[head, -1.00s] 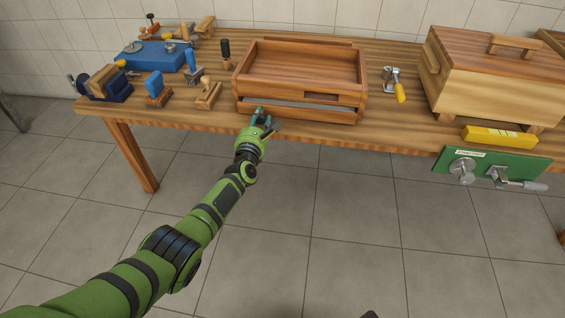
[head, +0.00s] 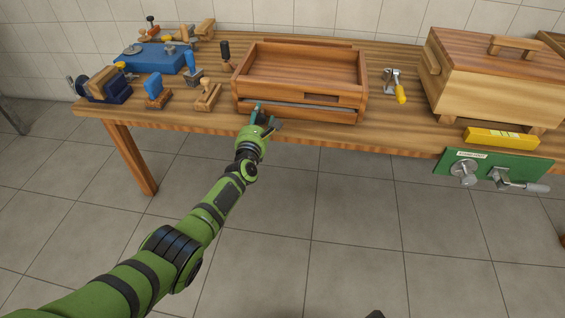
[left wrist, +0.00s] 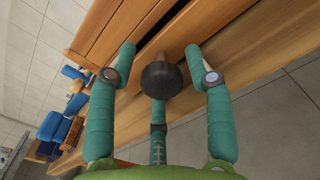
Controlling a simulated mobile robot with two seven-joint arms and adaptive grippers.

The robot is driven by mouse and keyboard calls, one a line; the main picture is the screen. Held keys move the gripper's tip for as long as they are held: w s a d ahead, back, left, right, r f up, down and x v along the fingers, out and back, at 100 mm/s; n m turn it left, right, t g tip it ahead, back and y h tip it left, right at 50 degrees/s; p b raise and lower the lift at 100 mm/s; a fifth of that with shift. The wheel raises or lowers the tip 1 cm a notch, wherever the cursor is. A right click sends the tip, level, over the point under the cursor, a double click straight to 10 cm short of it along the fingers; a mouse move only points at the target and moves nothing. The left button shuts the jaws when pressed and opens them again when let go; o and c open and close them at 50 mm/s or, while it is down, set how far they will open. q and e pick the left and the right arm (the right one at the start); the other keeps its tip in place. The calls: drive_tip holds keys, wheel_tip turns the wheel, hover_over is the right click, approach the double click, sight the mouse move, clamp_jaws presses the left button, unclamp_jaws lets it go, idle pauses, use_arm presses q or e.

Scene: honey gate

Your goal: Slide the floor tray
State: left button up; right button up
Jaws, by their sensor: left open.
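A shallow open wooden box (head: 300,66) stands on the workbench, with a low wooden front piece and a narrow grey slot (head: 310,107) beneath it; I take this lower part for the floor tray. My left gripper (head: 265,116) is at the lower left front of the box, by the bench's front edge. The fingers are open, with visible gaps beside the knob.
A lidded wooden box (head: 490,85), a yellow block (head: 501,138) and a green panel (head: 450,158) with clamps are at right. The floor in front is clear.

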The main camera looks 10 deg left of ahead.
use_arm(q)
drive_tip(key=shift+s+a+f+p, duration=0.15)
drive_tip(key=shift+s+f+p, duration=0.15)
drive_tip(key=shift+p, duration=0.1)
drive_tip(key=shift+s+r+p, duration=0.1)
drive_tip(key=shift+s+p, duration=0.9)
drive_tip(key=shift+s, duration=0.05)
drive_tip(key=s+p, duration=0.3)
drive_tip(key=s, duration=0.1)
drive_tip(key=shift+s, duration=0.15)
